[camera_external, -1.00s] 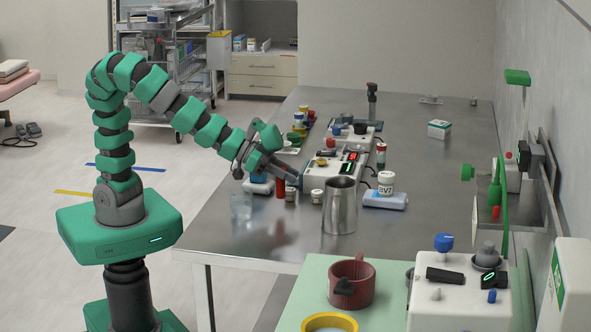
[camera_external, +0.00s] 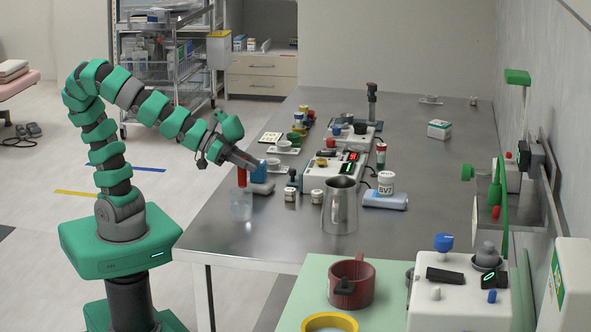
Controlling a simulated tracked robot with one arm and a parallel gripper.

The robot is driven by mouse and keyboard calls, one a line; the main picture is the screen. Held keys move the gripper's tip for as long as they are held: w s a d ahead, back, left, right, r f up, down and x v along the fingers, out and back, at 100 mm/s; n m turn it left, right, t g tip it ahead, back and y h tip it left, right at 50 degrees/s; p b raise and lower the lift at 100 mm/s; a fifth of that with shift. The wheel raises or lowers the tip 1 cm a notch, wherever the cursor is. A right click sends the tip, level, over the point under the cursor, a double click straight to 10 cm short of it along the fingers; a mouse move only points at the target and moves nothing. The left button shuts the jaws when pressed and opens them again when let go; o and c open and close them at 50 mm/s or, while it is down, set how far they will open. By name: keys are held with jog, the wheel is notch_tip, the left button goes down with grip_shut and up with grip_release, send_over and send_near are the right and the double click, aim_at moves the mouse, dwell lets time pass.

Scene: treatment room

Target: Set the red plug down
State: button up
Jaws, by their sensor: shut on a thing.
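The red plug (camera_external: 242,177) hangs upright below the fingers of my gripper (camera_external: 246,165), which is shut on it. A clear glass (camera_external: 241,208) stands on the steel table directly below the plug in the picture. The plug's lower end is at about the height of the glass's rim; I cannot tell from this one view whether it is over the mouth or behind it. My gripper's fingers hide the plug's upper end.
Right of the glass stand small jars (camera_external: 290,195) and a white device (camera_external: 328,172) with lit red and green parts. A blue item (camera_external: 259,173) lies behind the plug. The table (camera_external: 225,242) is bare in front of the glass.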

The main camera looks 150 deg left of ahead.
jog(key=shift+s+d+b, duration=0.4)
jog(key=shift+s+b, duration=0.05)
jog(key=shift+s, duration=0.25)
